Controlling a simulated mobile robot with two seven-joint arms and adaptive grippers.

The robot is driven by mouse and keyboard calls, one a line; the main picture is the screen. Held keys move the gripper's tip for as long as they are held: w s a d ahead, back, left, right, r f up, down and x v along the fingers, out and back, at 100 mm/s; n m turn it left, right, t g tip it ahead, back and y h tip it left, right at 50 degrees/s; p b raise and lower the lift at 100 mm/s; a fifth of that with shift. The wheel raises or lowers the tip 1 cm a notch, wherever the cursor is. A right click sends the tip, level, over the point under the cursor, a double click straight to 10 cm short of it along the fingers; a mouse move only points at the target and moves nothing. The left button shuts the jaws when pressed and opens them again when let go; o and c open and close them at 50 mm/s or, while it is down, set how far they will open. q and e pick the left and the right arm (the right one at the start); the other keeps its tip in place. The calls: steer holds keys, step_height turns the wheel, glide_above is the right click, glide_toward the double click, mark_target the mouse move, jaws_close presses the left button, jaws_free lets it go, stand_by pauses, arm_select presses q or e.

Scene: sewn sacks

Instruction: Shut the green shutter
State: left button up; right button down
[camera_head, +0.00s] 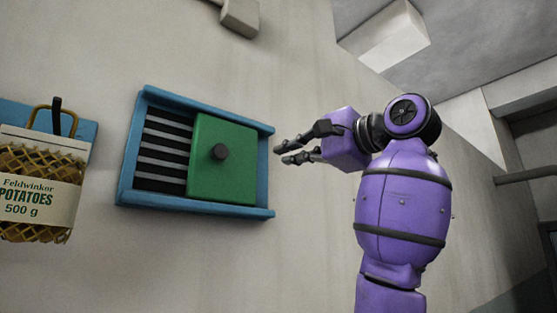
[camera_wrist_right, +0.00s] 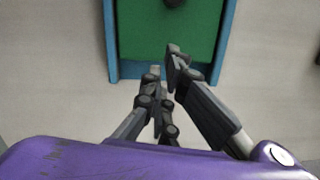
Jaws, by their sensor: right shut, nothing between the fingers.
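The green shutter (camera_head: 223,158) is a flat panel with a dark round knob (camera_head: 220,152). It sits in a blue frame (camera_head: 195,206) on the wall and covers the right part of the opening. Dark slots with grey bars (camera_head: 166,148) show at the left. My right gripper (camera_head: 279,154) is shut and empty, just right of the frame, apart from the knob. In the right wrist view its fingers (camera_wrist_right: 165,63) point towards the green shutter (camera_wrist_right: 140,35), with the knob (camera_wrist_right: 174,3) cut off at the top edge. My left gripper is not in view.
A netted potato sack (camera_head: 40,190) with a paper label hangs from a dark hook (camera_head: 56,115) on a blue board (camera_head: 85,125) at the left. A pale fixture (camera_head: 240,17) is on the wall above the frame. The wall between sack and frame is bare.

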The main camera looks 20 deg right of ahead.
glide_toward(235, 168)
steer(key=w, duration=0.2)
steer(key=w+d, duration=0.1)
steer(key=w, duration=0.2)
steer(key=shift+d+f, duration=0.15)
steer(key=shift+d, duration=0.05)
steer(key=a, duration=0.1)
steer(key=s+a, duration=0.1)
steer(key=a, duration=0.1)
steer(key=shift+s+a+r, duration=0.2)
steer(key=shift+a+r, duration=0.1)
steer(key=shift+r, duration=0.1)
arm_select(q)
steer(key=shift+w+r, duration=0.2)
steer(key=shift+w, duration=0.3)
arm_select(e)
steer(key=shift+w+f, duration=0.1)
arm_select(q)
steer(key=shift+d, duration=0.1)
